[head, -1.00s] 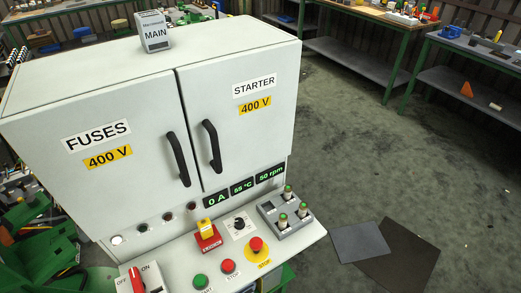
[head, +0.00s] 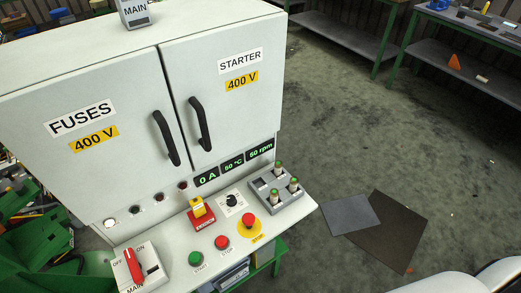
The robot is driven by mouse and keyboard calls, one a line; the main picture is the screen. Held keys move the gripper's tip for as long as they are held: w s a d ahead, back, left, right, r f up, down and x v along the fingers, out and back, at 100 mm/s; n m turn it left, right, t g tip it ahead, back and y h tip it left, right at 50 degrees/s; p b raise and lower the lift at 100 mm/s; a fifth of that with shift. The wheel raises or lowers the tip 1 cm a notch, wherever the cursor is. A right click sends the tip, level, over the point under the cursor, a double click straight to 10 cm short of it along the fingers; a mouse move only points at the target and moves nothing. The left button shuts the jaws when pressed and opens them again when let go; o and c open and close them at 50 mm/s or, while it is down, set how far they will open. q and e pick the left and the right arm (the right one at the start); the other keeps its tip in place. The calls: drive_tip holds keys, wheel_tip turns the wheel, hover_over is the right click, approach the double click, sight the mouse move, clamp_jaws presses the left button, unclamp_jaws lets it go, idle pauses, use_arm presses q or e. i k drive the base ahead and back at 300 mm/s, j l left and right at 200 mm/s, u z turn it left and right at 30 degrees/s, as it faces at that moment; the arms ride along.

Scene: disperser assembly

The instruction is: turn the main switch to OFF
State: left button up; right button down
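The main switch (head: 133,266) is a red lever on a white plate at the left end of the control ledge, in the lower left of the head view. The plate reads OFF at the upper left, ON at the upper right and MAIN below. The red lever stands close to upright in the picture, leaning slightly left at its top; I cannot tell for certain which mark it points to. Neither of my grippers is in view, and nothing touches the switch.
The ledge also carries a green START button (head: 195,258), a red STOP button (head: 222,242), a red emergency button (head: 249,221), a yellow-and-red switch (head: 200,212) and a fuse tray (head: 280,195). The cabinet (head: 150,110) rises behind, doors shut. Green machinery (head: 55,255) stands at left.

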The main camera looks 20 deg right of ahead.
sight(135, 268)
drive_tip(key=i+j+u, duration=0.15)
drive_tip(key=j+u, duration=0.15)
drive_tip(key=i+j+u, duration=0.3)
drive_tip(key=j, duration=0.15)
drive_tip(key=k+l, duration=0.1)
drive_tip(key=j, duration=0.2)
drive_tip(key=k+l+z, duration=0.2)
drive_tip(key=l, duration=0.35)
drive_tip(key=l+u, duration=0.3)
drive_tip(key=u, duration=0.2)
drive_tip(key=l+u, duration=0.3)
drive_tip(key=u, duration=0.15)
drive_tip(key=k, duration=0.05)
